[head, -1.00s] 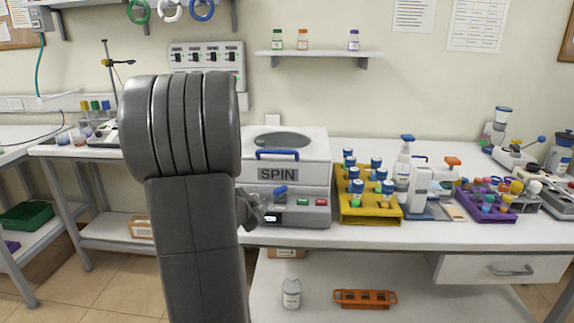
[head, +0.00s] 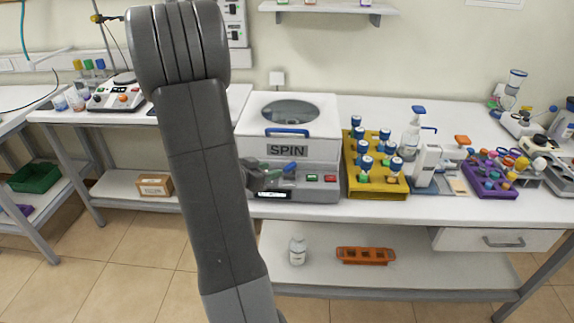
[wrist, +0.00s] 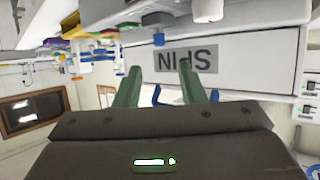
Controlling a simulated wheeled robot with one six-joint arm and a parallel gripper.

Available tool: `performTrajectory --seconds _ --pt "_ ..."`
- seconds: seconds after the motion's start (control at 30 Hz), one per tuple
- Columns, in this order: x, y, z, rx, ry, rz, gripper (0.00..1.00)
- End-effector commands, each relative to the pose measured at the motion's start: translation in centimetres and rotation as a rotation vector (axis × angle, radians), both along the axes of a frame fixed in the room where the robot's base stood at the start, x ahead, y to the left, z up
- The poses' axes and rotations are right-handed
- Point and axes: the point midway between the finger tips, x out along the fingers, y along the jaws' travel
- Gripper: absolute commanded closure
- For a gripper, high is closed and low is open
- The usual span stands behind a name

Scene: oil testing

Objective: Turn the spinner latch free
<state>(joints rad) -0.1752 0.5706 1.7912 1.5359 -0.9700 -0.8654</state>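The SPIN machine (head: 310,178) stands on the bench with its lid down. Its blue latch (head: 290,167) is on the front, below the SPIN label (head: 288,151). In the wrist view, which is upside down, the latch (wrist: 159,40) shows above the SPIN label (wrist: 187,58). My gripper (head: 268,174) is at the machine's front, just left of the latch, partly hidden by my arm. In the wrist view my gripper (wrist: 158,78) has its two green fingers apart with nothing held between them. Whether a finger touches the latch cannot be told.
A blue lid handle (head: 287,131) is above the label. Green and red buttons (head: 321,178) are right of the latch. A yellow rack (head: 377,185) of blue-capped bottles stands close on the right. A lower shelf holds a white bottle (head: 297,251) and an orange rack (head: 366,255).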

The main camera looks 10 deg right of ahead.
Motion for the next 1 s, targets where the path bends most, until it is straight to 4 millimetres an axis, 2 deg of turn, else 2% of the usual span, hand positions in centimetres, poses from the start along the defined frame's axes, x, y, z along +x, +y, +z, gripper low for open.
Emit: performTrajectory --seconds 0.03,0.2,0.4,0.6,0.83,0.87,1.0 --pt "0.6 -1.0 -0.5 0.0 0.003 -0.004 0.64" --pt "2.6 -3.6 -1.8 0.001 0.002 -0.004 0.64" --pt "4.2 -5.7 -2.9 0.001 0.0 -0.001 0.64" --pt "4.8 -6.5 -3.3 0.002 0.0 0.001 0.64" --pt "4.9 -6.5 -3.4 0.002 0.0 0.001 0.64" --pt "4.9 -6.5 -3.4 0.002 0.0 0.001 0.66" --pt "4.9 -6.5 -3.4 0.002 0.0 0.001 0.93"
